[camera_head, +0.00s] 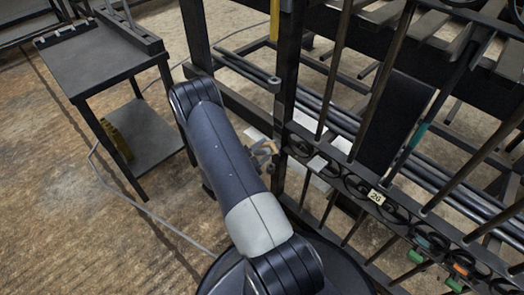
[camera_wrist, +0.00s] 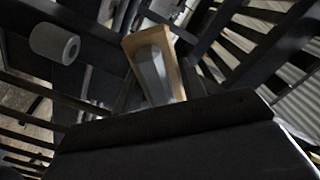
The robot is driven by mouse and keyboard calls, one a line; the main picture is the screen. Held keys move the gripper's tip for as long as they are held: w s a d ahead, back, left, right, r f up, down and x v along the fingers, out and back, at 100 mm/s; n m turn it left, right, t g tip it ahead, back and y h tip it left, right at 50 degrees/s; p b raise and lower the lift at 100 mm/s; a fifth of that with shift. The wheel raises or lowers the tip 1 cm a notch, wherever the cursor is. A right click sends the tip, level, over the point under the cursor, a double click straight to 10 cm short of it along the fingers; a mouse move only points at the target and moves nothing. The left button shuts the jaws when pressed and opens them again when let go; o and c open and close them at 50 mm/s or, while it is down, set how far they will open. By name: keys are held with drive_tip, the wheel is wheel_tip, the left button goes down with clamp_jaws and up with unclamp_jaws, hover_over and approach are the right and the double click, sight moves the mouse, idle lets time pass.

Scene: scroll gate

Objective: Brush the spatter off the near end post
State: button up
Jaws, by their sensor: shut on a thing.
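The near end post (camera_head: 287,85) of the gate is a dark upright bar right of my arm in the head view. I cannot make out spatter on it. My gripper (camera_head: 262,154) is beside the post's lower part, largely hidden behind my arm. It is shut on a tan piece, which I take to be the brush (camera_wrist: 134,45). In the wrist view this is a tan, wood-like block with a grey wedge-shaped part against it. Its bristles are not clear, and I cannot tell whether it touches the post.
The dark scroll gate (camera_head: 345,178) fills the right, with a "20" tag (camera_head: 376,196) and green and orange pieces lower down. A dark side table (camera_head: 100,65) stands at upper left. A pale cable crosses the floor. Open floor lies at lower left.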

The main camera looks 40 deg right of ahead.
drive_tip(key=shift+d, duration=0.35)
